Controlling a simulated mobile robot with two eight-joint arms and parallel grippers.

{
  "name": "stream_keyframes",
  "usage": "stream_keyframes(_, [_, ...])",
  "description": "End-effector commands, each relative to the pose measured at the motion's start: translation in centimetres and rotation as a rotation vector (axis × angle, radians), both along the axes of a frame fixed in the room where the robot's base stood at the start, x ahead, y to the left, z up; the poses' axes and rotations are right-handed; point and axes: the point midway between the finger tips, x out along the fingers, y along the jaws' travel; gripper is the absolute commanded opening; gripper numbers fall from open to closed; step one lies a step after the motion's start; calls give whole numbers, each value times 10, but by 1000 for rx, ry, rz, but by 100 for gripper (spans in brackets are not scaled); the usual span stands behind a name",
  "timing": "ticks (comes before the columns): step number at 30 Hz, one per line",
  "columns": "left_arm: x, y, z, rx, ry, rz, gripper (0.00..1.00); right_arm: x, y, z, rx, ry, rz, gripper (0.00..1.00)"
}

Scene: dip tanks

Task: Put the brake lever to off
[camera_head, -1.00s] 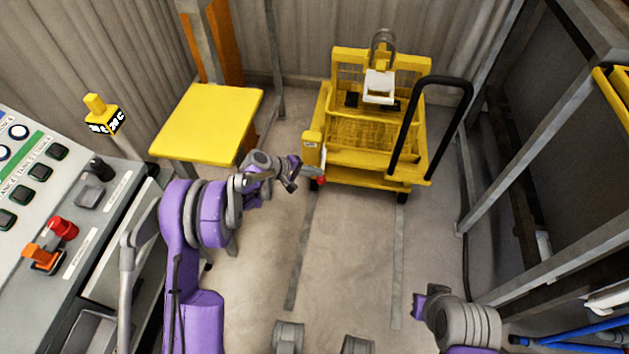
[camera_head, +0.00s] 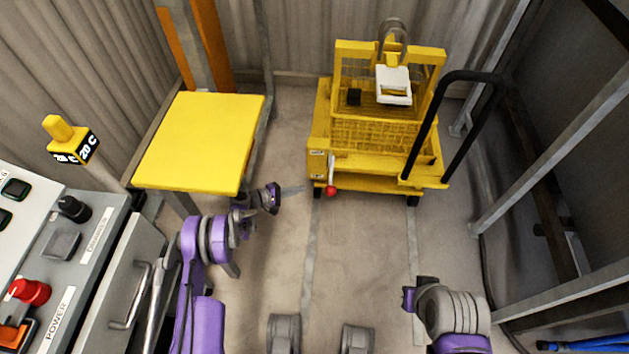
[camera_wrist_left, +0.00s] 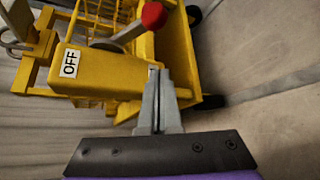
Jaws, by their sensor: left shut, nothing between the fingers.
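The brake lever (camera_head: 331,174) is on the near left corner of the yellow cart (camera_head: 375,180). It is a grey rod with a red knob (camera_head: 331,191), and the knob end points down in the head view. In the left wrist view the rod (camera_wrist_left: 128,33) runs to the upper right to its red knob (camera_wrist_left: 153,15), away from the white OFF label (camera_wrist_left: 70,63) on the yellow housing (camera_wrist_left: 105,73). My left gripper (camera_head: 274,197) is left of the lever, apart from it. Its fingers (camera_wrist_left: 158,75) are shut and empty.
A yellow table (camera_head: 200,140) stands left of the cart. A grey control panel (camera_head: 75,250) with a red button is at the lower left. A black push handle (camera_head: 440,115) rises at the cart's right. Metal frame posts line the right. The floor before the cart is clear.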

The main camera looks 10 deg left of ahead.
Motion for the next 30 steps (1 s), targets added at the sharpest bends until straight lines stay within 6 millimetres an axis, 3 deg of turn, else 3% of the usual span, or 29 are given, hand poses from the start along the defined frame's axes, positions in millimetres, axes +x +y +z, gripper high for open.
stream_keyframes(19, [3, -5, -5, -4, 0, 0, 0, 0, 0, -2, 0, 1, 0, 0])
stream_keyframes(30, [38, -60, -28, -4, 0, -2, 0, 2, 0, -18, 0, 5, 0, 0])
